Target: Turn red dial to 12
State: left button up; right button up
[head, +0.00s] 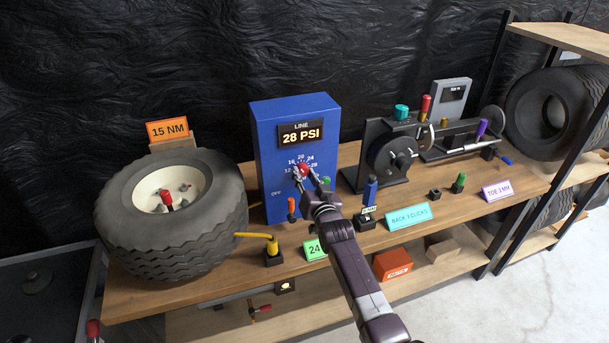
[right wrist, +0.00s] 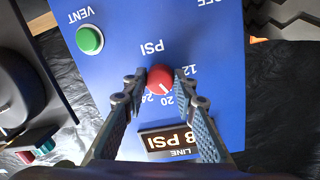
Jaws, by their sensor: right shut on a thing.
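The red dial (head: 303,170) sits on the front of a blue box (head: 262,130), ringed by white numbers, among them 12, 16, 20, 24. The box's display (head: 301,133) reads LINE 28 PSI. My right gripper (head: 311,176) reaches up to the dial from the front. In the right wrist view its two fingers (right wrist: 160,84) are shut on the red dial (right wrist: 160,79), one on each side. That view is turned upside down; the dial's white mark points down in it, near the 20. My left gripper is not in view.
A green VENT button (right wrist: 89,40) is on the box beside the dial. A tire (head: 215,225) stands left on the wooden bench (head: 150,298). Small colored tools, a green 24 sign (head: 314,249) and a cyan sign (head: 411,217) line the front. A black fixture (head: 375,150) stands right.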

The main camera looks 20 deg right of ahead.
jog(key=n, duration=0.2)
jog(key=shift+f+n+b, duration=0.15)
jog(key=shift+n+b, duration=0.15)
jog(key=n+b, duration=0.1)
jog(key=n, duration=0.1)
jog(key=shift+f+n+h, duration=0.1)
jog(key=shift+n+h, duration=0.2)
jog(key=shift+h, duration=0.1)
jog(key=n+b, duration=0.1)
jog(key=n, duration=0.2)
jog(key=shift+t+b, duration=0.3)
jog(key=shift+b, duration=0.1)
jog(key=shift+d+n+b, duration=0.1)
jog(key=shift+n+b, duration=0.75)
jog(key=shift+n, duration=1.05)
jog(key=o, duration=1.2)
jog(key=shift+c, duration=0.2)
jog(key=s, duration=1.2)
jog(key=shift+a, duration=0.45)
